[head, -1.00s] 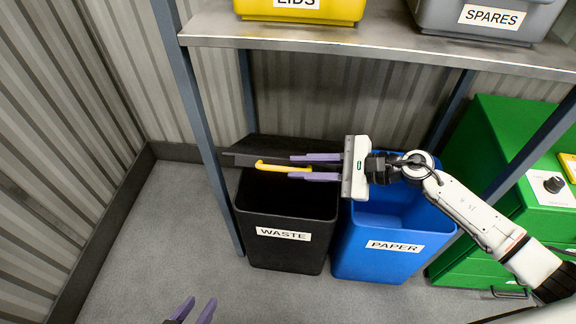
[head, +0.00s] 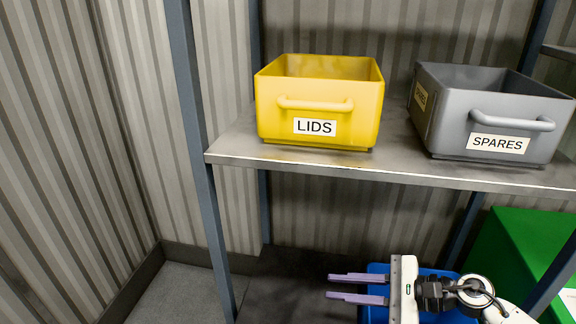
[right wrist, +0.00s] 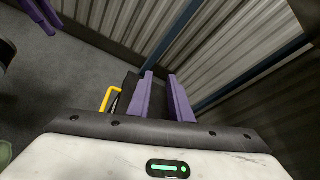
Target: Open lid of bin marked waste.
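The black waste bin's lid (head: 285,290) shows in the head view as a dark panel under the shelf, raised toward the back wall. The bin's body and label are below the picture. My right gripper (head: 329,286) is in front of the lid, its two purple fingers apart with nothing seen between them. In the right wrist view its fingers (right wrist: 160,84) are also apart, and the lid's yellow handle (right wrist: 108,98) is to their left, outside them. My left gripper (right wrist: 30,14) shows only partly at the top left of that view, empty.
A yellow bin marked LIDS (head: 318,105) and a grey bin marked SPARES (head: 490,115) stand on the metal shelf (head: 240,150) above. A blue bin (head: 378,268) is behind my right gripper. A green cabinet (head: 515,250) is at the right. Shelf posts (head: 205,200) stand close by.

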